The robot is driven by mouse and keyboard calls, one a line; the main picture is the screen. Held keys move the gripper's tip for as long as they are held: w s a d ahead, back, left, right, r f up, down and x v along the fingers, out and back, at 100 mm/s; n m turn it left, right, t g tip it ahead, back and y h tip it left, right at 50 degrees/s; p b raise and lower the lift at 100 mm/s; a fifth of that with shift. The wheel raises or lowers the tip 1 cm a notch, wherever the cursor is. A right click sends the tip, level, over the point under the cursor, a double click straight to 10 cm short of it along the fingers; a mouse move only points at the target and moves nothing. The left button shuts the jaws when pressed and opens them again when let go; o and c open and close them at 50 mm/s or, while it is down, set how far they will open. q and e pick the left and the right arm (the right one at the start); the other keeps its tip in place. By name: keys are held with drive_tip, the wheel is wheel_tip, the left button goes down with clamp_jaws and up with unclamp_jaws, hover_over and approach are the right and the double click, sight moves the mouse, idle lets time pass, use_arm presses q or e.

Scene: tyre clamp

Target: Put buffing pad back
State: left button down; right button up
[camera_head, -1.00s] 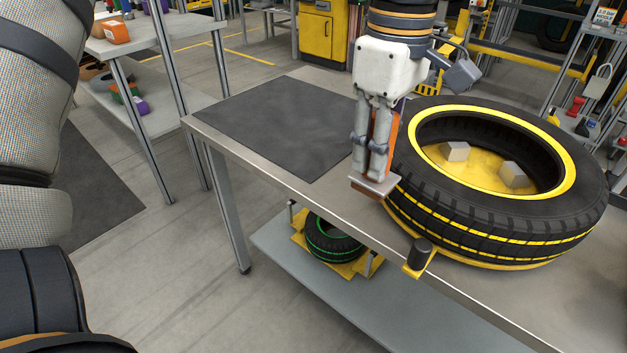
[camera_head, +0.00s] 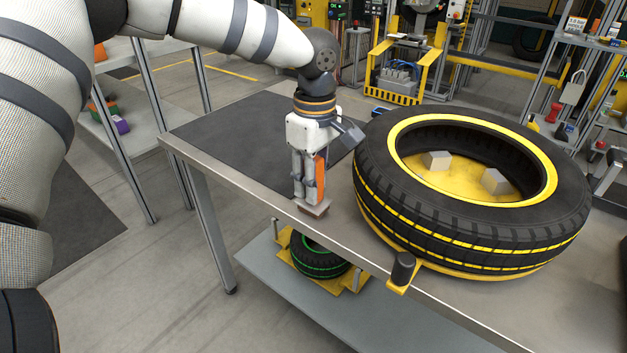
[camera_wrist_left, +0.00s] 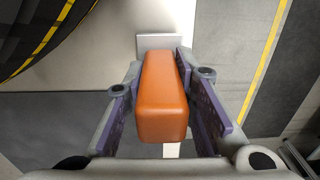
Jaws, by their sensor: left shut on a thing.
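The buffing pad has an orange block handle and a flat brown-grey base. Its handle (camera_head: 320,176) and base (camera_head: 312,208) show in the head view, and the handle (camera_wrist_left: 163,98) fills the middle of the left wrist view. My left gripper (camera_head: 308,192) points down and is shut on the handle, with a finger on each side. The pad is upright near the table's front edge, left of the large tyre and apart from it. I cannot tell whether its base touches the table. My right gripper is not in view.
A large black tyre with yellow bands (camera_head: 470,235) lies on a yellow clamp on the table's right. A dark mat (camera_head: 235,140) covers the table's left part. A green-striped tyre (camera_head: 318,262) sits on the lower shelf. A black clamp knob (camera_head: 403,268) stands at the front edge.

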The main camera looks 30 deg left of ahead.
use_arm(q)
drive_tip(key=shift+f, duration=0.15)
drive_tip(key=c, duration=1.3)
unclamp_jaws()
wheel_tip(320, 180, up, 12)
drive_tip(key=shift+w+r, duration=0.1)
drive_tip(key=shift+r, duration=0.1)
